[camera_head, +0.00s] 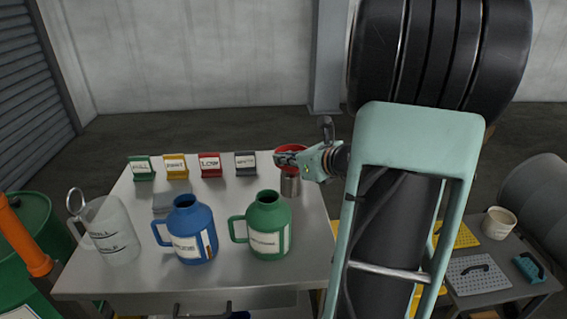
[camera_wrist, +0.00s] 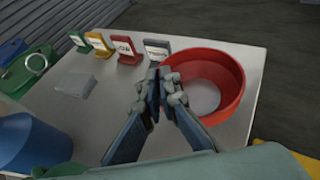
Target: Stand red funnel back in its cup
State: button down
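The red funnel (camera_head: 291,149) is at the right rear of the steel table, with its wide mouth up. In the wrist view the funnel (camera_wrist: 236,85) appears as a wide red ring with a pale round area inside. My gripper (camera_head: 283,160) comes in from the right. In the wrist view my gripper (camera_wrist: 161,76) has its fingers close together at the left part of the rim, apparently pinching the wall. Whether the funnel's stem is inside the cup is hidden.
Blue jug (camera_head: 187,232) and green jug (camera_head: 268,228) stand at the table's front, with a clear pitcher (camera_head: 112,235) at left. Green, yellow, red and dark label stands (camera_head: 209,166) line the back. A lower side table (camera_head: 500,275) holds a cream cup (camera_head: 498,223).

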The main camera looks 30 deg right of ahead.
jog(key=shift+r, duration=0.1)
jog(key=shift+f+b, duration=0.6)
jog(key=shift+f, duration=0.05)
jog(key=c, duration=2.2)
grip_release()
jog(key=shift+o, duration=0.2)
jog(key=shift+r, duration=0.1)
jog(key=shift+r+p, duration=0.55)
jog(key=shift+p, duration=0.1)
jog(key=p+v, duration=0.2)
jog(key=v, duration=1)
